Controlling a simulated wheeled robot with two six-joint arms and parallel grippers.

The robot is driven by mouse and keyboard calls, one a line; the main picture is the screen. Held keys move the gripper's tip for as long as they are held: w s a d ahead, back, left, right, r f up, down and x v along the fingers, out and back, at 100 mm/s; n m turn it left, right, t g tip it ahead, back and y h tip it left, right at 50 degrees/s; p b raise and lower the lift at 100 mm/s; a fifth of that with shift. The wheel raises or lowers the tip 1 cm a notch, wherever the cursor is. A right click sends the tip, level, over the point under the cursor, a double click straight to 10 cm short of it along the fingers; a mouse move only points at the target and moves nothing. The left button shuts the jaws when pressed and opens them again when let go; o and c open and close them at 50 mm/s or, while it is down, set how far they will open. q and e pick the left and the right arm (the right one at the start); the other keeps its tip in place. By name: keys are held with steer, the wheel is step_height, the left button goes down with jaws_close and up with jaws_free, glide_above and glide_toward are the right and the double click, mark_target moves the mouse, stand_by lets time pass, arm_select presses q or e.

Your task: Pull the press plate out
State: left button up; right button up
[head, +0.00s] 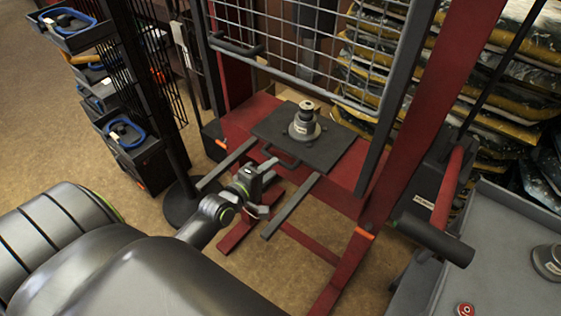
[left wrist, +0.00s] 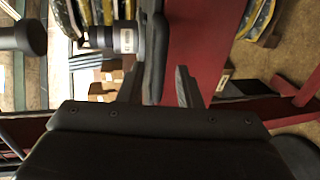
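The dark press plate (head: 335,147) lies level on the red press, with a grey round metal part (head: 304,126) standing on it. A dark handle (head: 281,159) sits at its front edge. My left gripper (head: 266,172) is just in front of the handle. In the left wrist view the two fingers of my left gripper (left wrist: 159,88) are apart, with the dark plate (left wrist: 154,45) seen edge-on beyond and between them. The round part (left wrist: 125,37) shows beside it. Whether the fingers touch the handle I cannot tell. My right gripper is not in view.
Two grey rails (head: 289,207) stick out in front of the press. The mesh guard (head: 320,50) stands above the plate. A black cylinder (head: 435,240) juts out at right, near a grey table (head: 500,240). A black rack with bins (head: 135,150) stands at left.

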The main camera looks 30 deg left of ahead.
mark_target(281, 160)
arm_select(q)
steer(key=shift+x, duration=2.65)
steer(key=shift+c, duration=0.4)
jaws_close()
